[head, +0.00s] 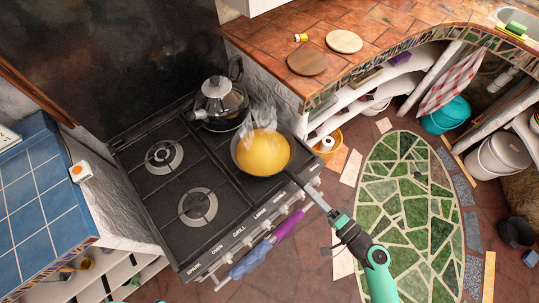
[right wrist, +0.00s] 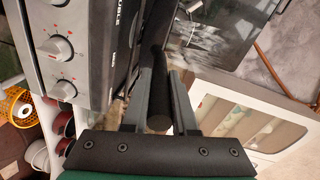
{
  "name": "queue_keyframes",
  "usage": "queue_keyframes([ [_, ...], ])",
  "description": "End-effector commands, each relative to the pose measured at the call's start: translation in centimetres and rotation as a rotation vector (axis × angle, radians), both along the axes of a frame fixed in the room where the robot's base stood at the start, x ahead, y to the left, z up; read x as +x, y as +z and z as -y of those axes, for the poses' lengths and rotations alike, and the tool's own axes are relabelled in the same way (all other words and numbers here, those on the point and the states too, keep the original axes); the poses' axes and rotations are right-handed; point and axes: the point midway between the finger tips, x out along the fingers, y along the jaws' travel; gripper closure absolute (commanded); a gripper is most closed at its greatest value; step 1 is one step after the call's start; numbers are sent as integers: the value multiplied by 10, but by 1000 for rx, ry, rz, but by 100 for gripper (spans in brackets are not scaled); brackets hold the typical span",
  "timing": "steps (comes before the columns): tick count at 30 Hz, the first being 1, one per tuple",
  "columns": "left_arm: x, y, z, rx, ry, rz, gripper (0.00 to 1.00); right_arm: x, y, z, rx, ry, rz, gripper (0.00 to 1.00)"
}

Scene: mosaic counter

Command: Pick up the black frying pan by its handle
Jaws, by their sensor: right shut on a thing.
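The black frying pan (head: 287,173) is over the right side of the stove and holds a yellow-orange filling (head: 263,152) with pale steam above it. Its dark handle (head: 311,194) points to the lower right, past the stove's front edge. My right gripper (head: 335,218) is shut on the handle's outer end. In the right wrist view the handle (right wrist: 158,122) lies between the two fingers of my right gripper (right wrist: 166,85). I cannot tell whether the pan touches the burner grate. My left gripper is out of view.
A kettle (head: 219,101) stands close behind the pan on the stove (head: 178,240). The left burners are empty. Purple and blue cloths (head: 288,226) hang at the stove's front. A tiled counter (head: 270,48) with two round boards is at the back right.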

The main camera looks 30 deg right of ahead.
Motion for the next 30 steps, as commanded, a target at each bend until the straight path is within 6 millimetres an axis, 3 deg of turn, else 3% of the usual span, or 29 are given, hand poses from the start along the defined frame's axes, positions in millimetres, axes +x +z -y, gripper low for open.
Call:
queue_keyframes([
  [23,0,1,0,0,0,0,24,2,5,0,2,0,10,100],
  [30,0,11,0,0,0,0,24,2,16,0,2,2,10,100],
])
